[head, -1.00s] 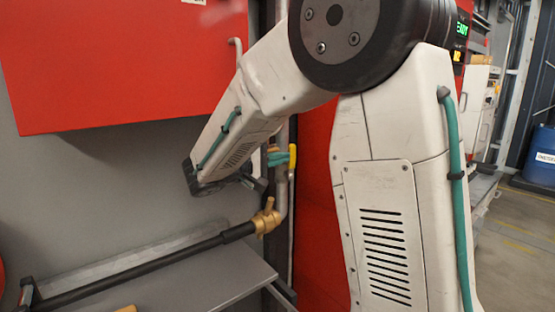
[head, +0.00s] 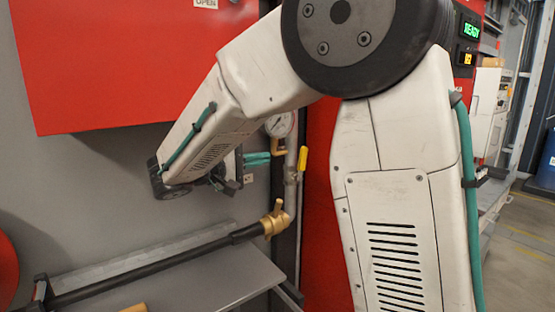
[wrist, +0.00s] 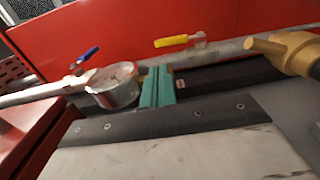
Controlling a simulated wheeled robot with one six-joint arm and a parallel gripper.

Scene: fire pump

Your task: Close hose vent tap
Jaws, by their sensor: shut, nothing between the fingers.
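A tap with a yellow lever (head: 302,158) sits on the vertical grey pipe. Its lever stands upright, roughly along the pipe. The yellow lever also shows in the wrist view (wrist: 172,42), roughly in line with the pipe there. I cannot tell for certain that this is the hose vent tap. My gripper (head: 268,158) has green fingers, closed together and empty. It is just left of the yellow lever, with a small gap visible. The closed fingers also show in the wrist view (wrist: 158,72), beside the gauge. A second tap with a blue lever (wrist: 88,54) shows there.
A round pressure gauge (head: 279,124) is just above my gripper. A brass fitting (head: 273,219) joins the black hose (head: 150,262) to the pipe below. A red cabinet (head: 140,70) hangs at upper left. A grey shelf (head: 225,280) lies under the hose.

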